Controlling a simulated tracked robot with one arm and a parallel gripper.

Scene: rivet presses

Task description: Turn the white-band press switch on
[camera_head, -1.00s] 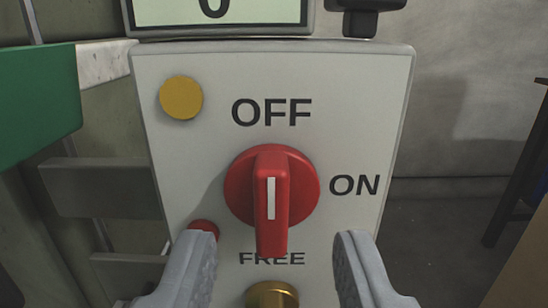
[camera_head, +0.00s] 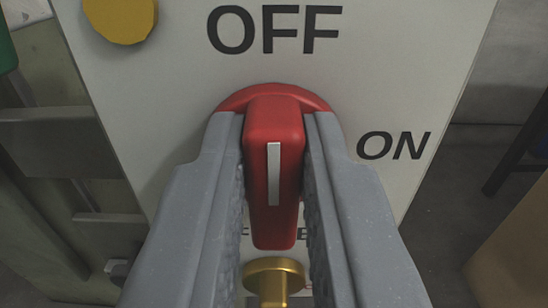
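The red rotary switch (camera_head: 273,190) sits on a light grey panel (camera_head: 175,65) in the head camera view. Its grip bar stands upright, with the white mark pointing up to the OFF label (camera_head: 275,30). The ON label (camera_head: 394,146) is to its right. The FREE label below is mostly hidden. My gripper (camera_head: 274,140) has one finger on each side of the bar, close against it with its tips near the panel. The lower sides of the bar show thin gaps to the fingers.
A brass knob (camera_head: 273,278) sticks out below the switch, between my fingers. A yellow button (camera_head: 120,18) is at the panel's upper left. A brown surface (camera_head: 515,255) is at the lower right.

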